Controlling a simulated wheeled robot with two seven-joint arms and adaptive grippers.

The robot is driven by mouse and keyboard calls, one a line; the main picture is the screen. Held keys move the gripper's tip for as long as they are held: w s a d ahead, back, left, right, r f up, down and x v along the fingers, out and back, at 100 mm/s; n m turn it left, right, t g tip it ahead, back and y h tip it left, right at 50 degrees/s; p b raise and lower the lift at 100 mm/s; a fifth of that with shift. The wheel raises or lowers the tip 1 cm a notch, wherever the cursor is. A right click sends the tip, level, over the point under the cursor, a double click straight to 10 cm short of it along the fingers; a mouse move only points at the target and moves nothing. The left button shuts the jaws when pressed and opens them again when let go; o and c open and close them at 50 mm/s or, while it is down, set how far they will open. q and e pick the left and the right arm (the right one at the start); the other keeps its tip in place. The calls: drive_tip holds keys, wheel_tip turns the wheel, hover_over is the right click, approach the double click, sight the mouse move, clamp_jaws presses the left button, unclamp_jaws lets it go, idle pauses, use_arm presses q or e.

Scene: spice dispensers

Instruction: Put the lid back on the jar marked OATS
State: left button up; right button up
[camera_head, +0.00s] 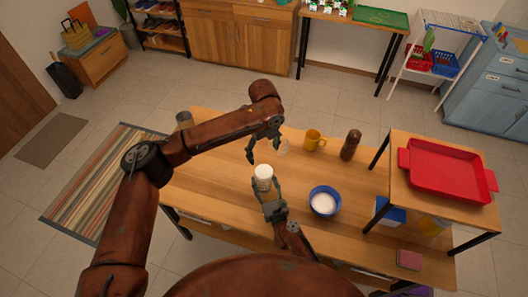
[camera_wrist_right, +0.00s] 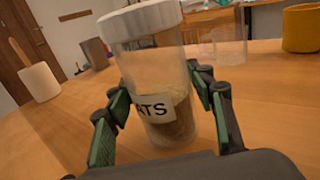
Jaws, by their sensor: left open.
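The clear jar (camera_wrist_right: 165,90) holds brown contents, and its partly hidden label shows "ATS". A white lid (camera_wrist_right: 140,22) sits on its top; I cannot tell whether it is fully seated. The lid (camera_head: 263,171) and jar also show in the head view, at the table's front middle. My right gripper (camera_wrist_right: 158,85) has its fingers on both sides of the jar and appears shut on it. My left gripper (camera_head: 262,151) is open and empty, just behind and above the lid, apart from it.
A blue bowl of white contents (camera_head: 323,202) stands right of the jar. A yellow mug (camera_head: 313,140), a brown grinder (camera_head: 350,145) and a clear glass (camera_wrist_right: 229,45) stand behind. A raised shelf with a red tray (camera_head: 447,170) is at right. A grey canister (camera_head: 184,120) stands back left.

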drive_tip(key=o, duration=0.4)
drive_tip(key=shift+s, duration=0.1)
drive_tip(key=v, duration=1.1)
drive_tip(key=shift+s+d, duration=0.2)
drive_tip(key=shift+s, duration=0.15)
